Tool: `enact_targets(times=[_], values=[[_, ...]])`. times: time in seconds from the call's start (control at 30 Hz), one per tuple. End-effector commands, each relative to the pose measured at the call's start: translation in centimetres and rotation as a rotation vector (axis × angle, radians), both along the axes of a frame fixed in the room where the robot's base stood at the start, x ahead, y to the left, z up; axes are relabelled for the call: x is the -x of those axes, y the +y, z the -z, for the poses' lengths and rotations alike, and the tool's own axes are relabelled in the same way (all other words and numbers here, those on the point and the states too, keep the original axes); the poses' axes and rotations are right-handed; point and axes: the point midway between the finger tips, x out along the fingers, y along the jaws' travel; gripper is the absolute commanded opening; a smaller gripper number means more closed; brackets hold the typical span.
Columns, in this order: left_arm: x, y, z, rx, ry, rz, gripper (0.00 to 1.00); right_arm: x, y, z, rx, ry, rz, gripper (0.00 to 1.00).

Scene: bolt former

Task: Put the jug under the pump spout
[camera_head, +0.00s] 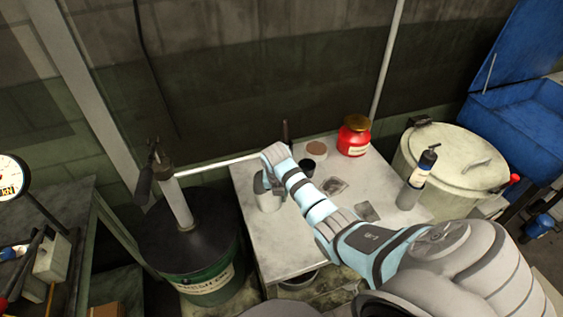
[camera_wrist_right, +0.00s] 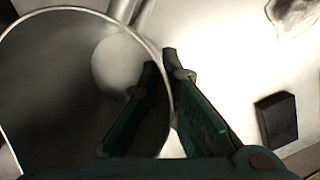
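The pale metal jug (camera_head: 268,202) is at the left part of the bench top, and my right gripper (camera_head: 266,182) is at its upper part. In the right wrist view the jug's round open rim (camera_wrist_right: 168,86) fills the left side. My right gripper (camera_wrist_right: 160,66) has one finger inside the rim and one outside, closed on the wall. I cannot tell whether the jug touches the bench. The pump (camera_head: 178,200) stands on a green drum (camera_head: 208,285) with a black lid. Its thin spout pipe (camera_head: 218,162) runs right toward my gripper; its end is hard to make out. My left gripper is not in view.
The bench (camera_head: 262,240) also holds a red jar (camera_head: 353,137), a grey bottle (camera_head: 415,182), a small dark cup (camera_head: 305,167) and a brown-topped tin (camera_head: 316,150). A large lidded pot (camera_head: 450,160) stands at the right. The bench's front left is clear.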

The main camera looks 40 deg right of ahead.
Motion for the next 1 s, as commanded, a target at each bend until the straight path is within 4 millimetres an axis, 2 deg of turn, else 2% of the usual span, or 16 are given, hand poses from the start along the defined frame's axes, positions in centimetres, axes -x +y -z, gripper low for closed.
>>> enact_targets(times=[0.03,0.13,0.43,0.53,0.67,1.0], values=[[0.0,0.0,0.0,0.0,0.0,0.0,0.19,0.0,0.0,0.0,0.0,0.0,0.001,0.08],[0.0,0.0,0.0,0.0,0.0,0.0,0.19,0.1,-0.1,0.0,0.001,-0.001,0.002,0.24],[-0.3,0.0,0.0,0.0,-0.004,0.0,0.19,0.1,-0.2,-0.1,0.001,-0.001,0.004,0.25],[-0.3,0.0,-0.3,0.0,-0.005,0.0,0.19,0.1,-0.2,-0.7,0.001,-0.002,0.004,0.25],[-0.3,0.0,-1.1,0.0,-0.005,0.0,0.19,0.4,0.2,-2.7,0.001,-0.004,0.003,0.25],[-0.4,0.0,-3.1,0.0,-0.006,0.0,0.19,1.8,1.8,-9.7,0.001,-0.004,0.003,0.25]])
